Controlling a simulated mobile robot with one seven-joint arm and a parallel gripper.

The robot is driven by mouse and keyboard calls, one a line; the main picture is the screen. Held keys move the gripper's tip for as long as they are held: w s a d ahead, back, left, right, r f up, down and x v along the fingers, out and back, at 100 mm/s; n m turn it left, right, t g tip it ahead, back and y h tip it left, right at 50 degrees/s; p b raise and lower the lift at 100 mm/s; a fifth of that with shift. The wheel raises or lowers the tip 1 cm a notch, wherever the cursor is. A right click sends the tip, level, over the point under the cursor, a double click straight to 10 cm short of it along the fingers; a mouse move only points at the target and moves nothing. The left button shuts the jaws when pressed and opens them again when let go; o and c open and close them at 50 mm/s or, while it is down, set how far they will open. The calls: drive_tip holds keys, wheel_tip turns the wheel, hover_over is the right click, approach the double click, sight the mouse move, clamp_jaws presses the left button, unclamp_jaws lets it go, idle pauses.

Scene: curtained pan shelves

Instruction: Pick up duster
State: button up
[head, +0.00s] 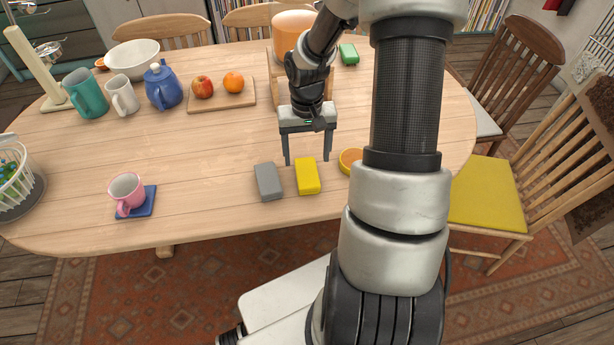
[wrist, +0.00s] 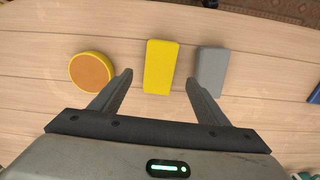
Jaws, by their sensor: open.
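Several small items could be the duster; none is clearly marked as one. A yellow block (head: 308,178) lies flat near the table's front edge, and it also shows in the wrist view (wrist: 161,62). A grey block (head: 268,182) lies just left of it; in the wrist view the grey block (wrist: 211,72) is on the right. A round yellow-rimmed orange item (head: 350,160) is partly hidden by my arm. My gripper (head: 306,160) is open, pointing down above the table, and empty. In the wrist view the yellow block lies between and beyond its fingertips.
A board (head: 240,101) with fruit, a blue teapot (head: 162,86) and mugs stand farther back. A green block (head: 348,54) lies at the back. The table's centre left is clear.

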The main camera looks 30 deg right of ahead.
sight(307, 172)
wheel_tip(307, 172, down, 6)
drive_tip(key=shift+r+b, duration=0.1)
drive_tip(key=shift+b, duration=0.35)
drive_tip(key=shift+d, duration=0.1)
